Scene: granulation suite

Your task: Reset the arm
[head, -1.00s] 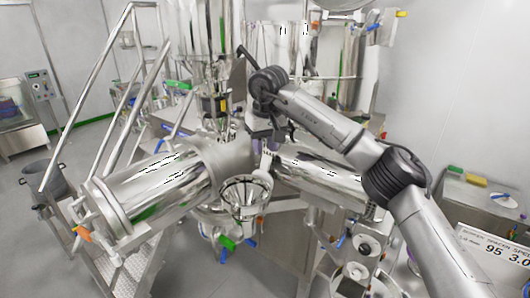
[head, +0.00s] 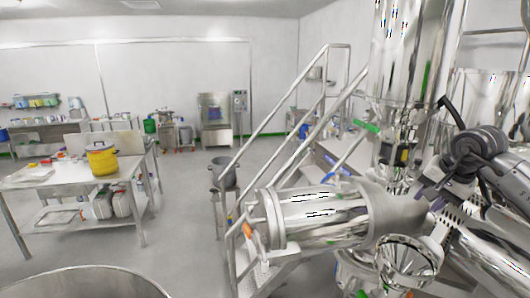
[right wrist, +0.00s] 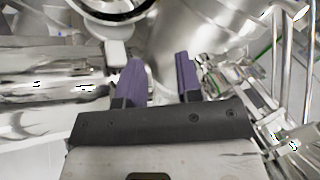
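My right arm (head: 500,180) enters from the right edge of the head view. Its gripper (head: 436,198) is above and slightly right of the steel funnel (head: 406,262) in that picture. In the right wrist view the gripper (right wrist: 159,76) shows two purple fingers spread apart, with nothing held between them. Whether the fingers touch any machine part cannot be told. My left gripper is in neither current view.
A large horizontal steel cylinder (head: 320,217) and stair railings (head: 283,133) crowd the space near my right arm. A table (head: 125,172) with a yellow pot (head: 101,158) stands at the left. A grey bin (head: 223,172) stands mid-room. Open floor (head: 180,205) lies between.

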